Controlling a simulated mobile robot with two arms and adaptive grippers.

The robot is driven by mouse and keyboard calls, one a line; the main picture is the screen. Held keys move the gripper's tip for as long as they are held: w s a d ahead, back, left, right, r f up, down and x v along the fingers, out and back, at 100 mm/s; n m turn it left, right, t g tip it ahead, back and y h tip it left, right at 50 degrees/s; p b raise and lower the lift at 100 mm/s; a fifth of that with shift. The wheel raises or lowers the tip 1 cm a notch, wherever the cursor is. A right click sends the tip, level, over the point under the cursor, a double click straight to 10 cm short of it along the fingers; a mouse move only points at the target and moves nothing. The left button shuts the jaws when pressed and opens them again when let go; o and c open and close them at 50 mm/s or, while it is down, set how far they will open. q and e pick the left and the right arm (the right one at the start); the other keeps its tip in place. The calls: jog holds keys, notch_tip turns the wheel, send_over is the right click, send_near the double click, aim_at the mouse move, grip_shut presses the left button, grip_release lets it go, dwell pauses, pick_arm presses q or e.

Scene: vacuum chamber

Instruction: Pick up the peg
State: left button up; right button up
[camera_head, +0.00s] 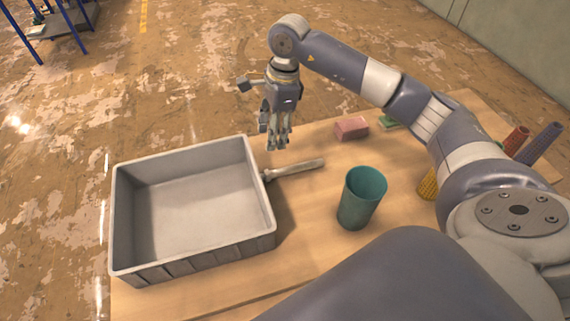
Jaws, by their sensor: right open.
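My right gripper (277,146) is open and empty. It points down near the far edge of the wooden table, above and behind a pale rod-like object (298,169). That object lies on the table with its left end close to the grey bin's right wall. Several peg-like cylinders show at the right: a red one (516,139), a blue-purple one (542,144) and a yellow one (428,184). The yellow one is partly hidden behind my right arm. I cannot tell which of these is the peg. My left gripper is not in view.
An empty grey bin (192,256) fills the table's left side. A teal cup (361,198) stands upright right of centre. A pink block (351,128) and a green piece (389,122) lie near the far edge.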

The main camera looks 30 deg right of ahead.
jog(key=r+h, duration=0.2)
send_over(290, 167)
jog(key=f+b, duration=0.2)
jog(key=f, duration=0.2)
jog(key=f+b, duration=0.3)
jog(key=f, duration=0.2)
jog(key=f+b, duration=0.2)
jog(key=f, duration=0.3)
jog(key=shift+s+a+f+b, duration=0.25)
jog(key=shift+b, duration=0.15)
jog(key=f, duration=0.2)
jog(key=f+p, duration=0.1)
jog(key=f, duration=0.1)
jog(key=shift+w+d+f, duration=0.15)
jog(key=shift+w+f, duration=0.05)
jog(key=shift+f, duration=0.6)
jog(key=shift+c, duration=0.3)
grip_shut()
